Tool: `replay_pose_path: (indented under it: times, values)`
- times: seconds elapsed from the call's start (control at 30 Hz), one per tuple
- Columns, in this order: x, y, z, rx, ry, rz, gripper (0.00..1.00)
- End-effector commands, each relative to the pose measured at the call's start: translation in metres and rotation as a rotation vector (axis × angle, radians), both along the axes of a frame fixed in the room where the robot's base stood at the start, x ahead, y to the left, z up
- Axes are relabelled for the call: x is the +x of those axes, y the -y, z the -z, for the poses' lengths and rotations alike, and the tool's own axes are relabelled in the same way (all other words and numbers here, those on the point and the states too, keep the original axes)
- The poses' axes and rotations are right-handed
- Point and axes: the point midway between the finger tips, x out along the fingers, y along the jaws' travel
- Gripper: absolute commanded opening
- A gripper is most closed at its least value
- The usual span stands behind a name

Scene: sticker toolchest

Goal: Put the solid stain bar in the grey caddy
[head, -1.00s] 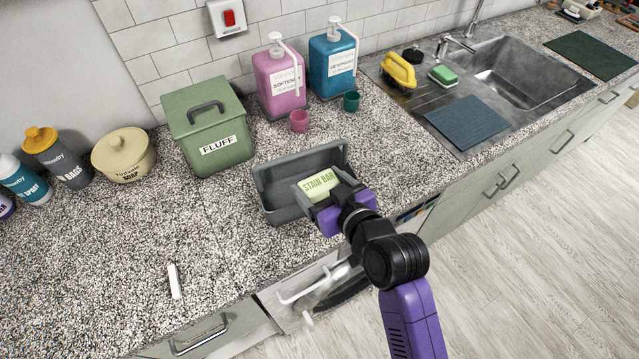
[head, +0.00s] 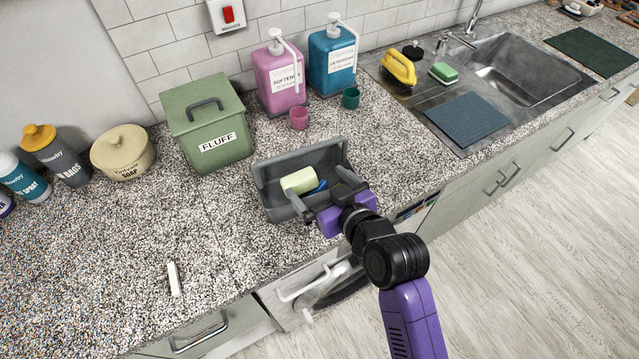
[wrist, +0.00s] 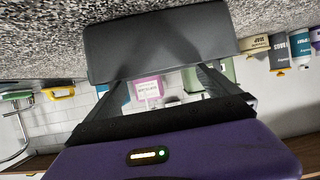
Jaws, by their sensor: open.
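The pale green stain bar (head: 299,180) lies inside the grey caddy (head: 274,206), in its left part beside a blue item (head: 320,186). Its label no longer faces the head camera. My gripper (head: 325,198) is at the caddy's front right, with its fingers apart and nothing between them. The bar is clear of the fingers. In the wrist view, the caddy's grey outer surface (wrist: 155,50) fills the upper middle, between and beyond the open fingers (wrist: 160,92); the bar cannot be made out there.
The green FLUFF bin (head: 215,120) stands behind the caddy to the left. A pink cup (head: 299,119) and a teal cup (head: 351,98) stand behind it, before two dispensers. A small white stick (head: 174,279) lies at the front left.

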Motion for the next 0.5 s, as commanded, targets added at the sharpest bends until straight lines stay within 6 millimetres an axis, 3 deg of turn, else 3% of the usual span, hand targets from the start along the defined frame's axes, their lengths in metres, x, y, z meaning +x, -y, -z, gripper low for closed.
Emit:
replay_pose_path:
  times: [0.5]
  values:
    - [-0.053,0.036,-0.024,-0.001,-0.003,0.0,1.0]
